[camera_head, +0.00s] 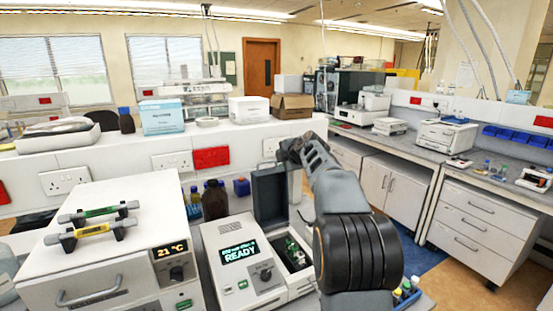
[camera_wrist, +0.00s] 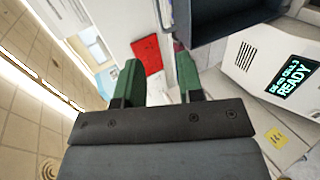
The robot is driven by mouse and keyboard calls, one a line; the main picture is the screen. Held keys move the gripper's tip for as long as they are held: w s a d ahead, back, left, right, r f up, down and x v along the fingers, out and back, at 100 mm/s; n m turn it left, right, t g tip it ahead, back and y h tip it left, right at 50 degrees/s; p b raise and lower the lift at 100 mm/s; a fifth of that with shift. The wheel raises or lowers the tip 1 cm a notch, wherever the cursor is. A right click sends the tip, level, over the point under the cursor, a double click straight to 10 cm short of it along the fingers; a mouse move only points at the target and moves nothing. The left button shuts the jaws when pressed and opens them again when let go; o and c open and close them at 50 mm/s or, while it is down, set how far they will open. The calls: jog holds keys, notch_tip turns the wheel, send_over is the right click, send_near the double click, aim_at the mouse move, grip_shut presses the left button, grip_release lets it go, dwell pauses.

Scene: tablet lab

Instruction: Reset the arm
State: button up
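My arm rises at the right of centre in the head view, and my gripper (camera_head: 290,152) is up near the open dark lid of a white instrument. In the wrist view my gripper (camera_wrist: 158,75) shows two green fingers set apart, with nothing between them but the background. The white instrument (camera_head: 228,243) has a screen reading READY, and its lid (camera_head: 270,193) stands upright. Its open well (camera_head: 293,252) is partly hidden by my arm. In the wrist view the instrument (camera_wrist: 245,65) is at the right, with the dark lid (camera_wrist: 215,25) beside the right finger.
Dark bottles (camera_head: 214,200) stand behind the instrument. Small capped vials (camera_head: 405,290) sit right of my arm. Cabinets (camera_head: 480,225) line the right.

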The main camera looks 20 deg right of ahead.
jog(key=s+d+f+m+t+h, duration=0.1)
jog(key=s+d+m+h, duration=0.2)
jog(key=d+m+h, duration=0.35)
jog(key=s+a+f+m+g+h, duration=0.1)
jog(key=s+a+f+m+g, duration=0.25)
jog(key=s+m, duration=0.2)
jog(key=s+a+f+m+g, duration=0.2)
jog(key=s+f+m, duration=0.2)
jog(key=s, duration=0.2)
jog(key=s+a+f+m+g+y, duration=0.1)
jog(key=s+a+f+y, duration=0.2)
jog(key=s+a, duration=0.7)
jog(key=s+a+f+m+g+y, duration=0.1)
jog(key=s+a+f+y, duration=0.3)
jog(key=s+a, duration=0.6)
jog(key=shift+s+f+m+g+b, duration=0.15)
jog(key=shift+f+m+g+b, duration=0.3)
jog(key=shift+f, duration=0.5)
